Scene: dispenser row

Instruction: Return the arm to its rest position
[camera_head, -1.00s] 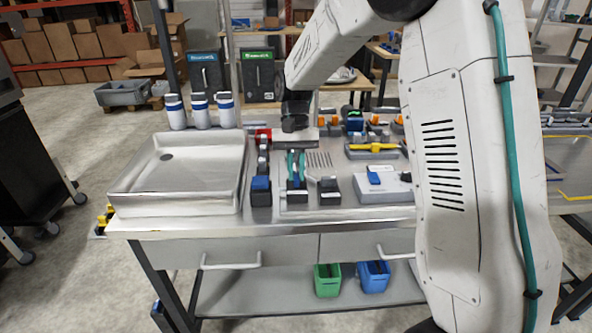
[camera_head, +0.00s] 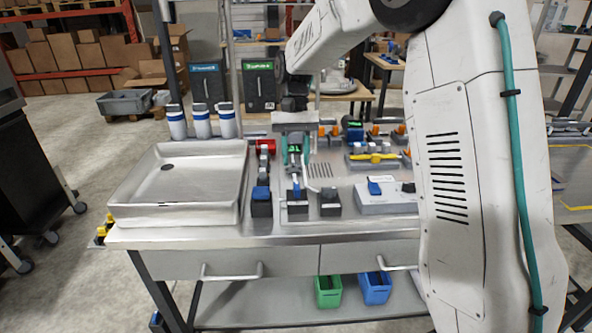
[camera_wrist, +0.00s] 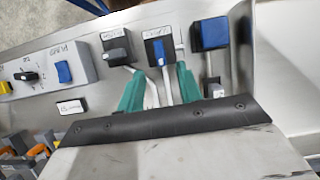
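My gripper (camera_head: 295,160) hangs over the steel bench (camera_head: 190,238), in front of my arm's white links. Its teal fingers stand apart with nothing held between them, and they show clearly in the wrist view (camera_wrist: 155,82). Beyond the fingertips is a dark dispenser block with a blue lever (camera_head: 297,203), which lies between the fingers' lines in the wrist view (camera_wrist: 158,50). A block with a larger blue top (camera_head: 261,205) stands to its left, and a block with a grey lever (camera_head: 330,204) to its right. The fingers look clear of all three.
A grey control box with a blue switch (camera_head: 385,198) stands right of the blocks. Green (camera_head: 328,292) and blue (camera_head: 374,289) bins sit on the lower shelf.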

